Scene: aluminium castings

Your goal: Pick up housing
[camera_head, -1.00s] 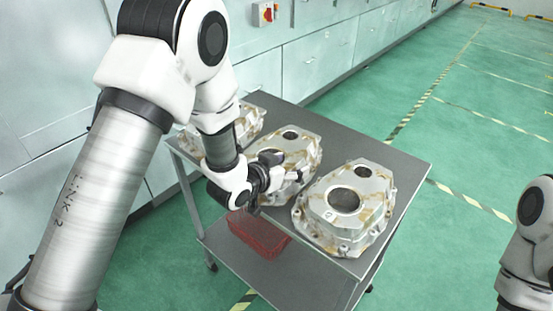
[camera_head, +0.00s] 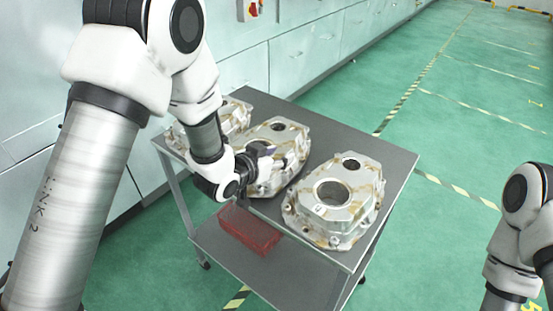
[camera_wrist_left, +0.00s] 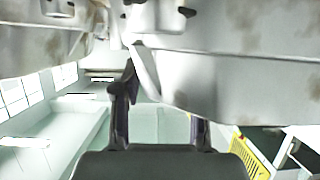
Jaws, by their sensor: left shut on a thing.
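Three cast metal housings with brown stains are at the trolley top in the head view. The middle housing (camera_head: 290,146) has my left gripper (camera_head: 252,168) at its near left edge. The gripper is shut on that edge, and my wrist partly covers the housing. I cannot see a clear gap under it. In the left wrist view the gripper fingers (camera_wrist_left: 160,115) reach up to the grey housing underside (camera_wrist_left: 225,75). The front housing (camera_head: 336,198) sits to the right, and the back housing (camera_head: 238,112) is partly hidden by my arm. My right gripper is out of view.
The grey trolley top (camera_head: 384,150) has bare room along its far right side. A red crate (camera_head: 249,231) sits on the lower shelf (camera_head: 290,270). Pale cabinets (camera_head: 300,62) line the left side. The green floor (camera_head: 450,130) is open to the right.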

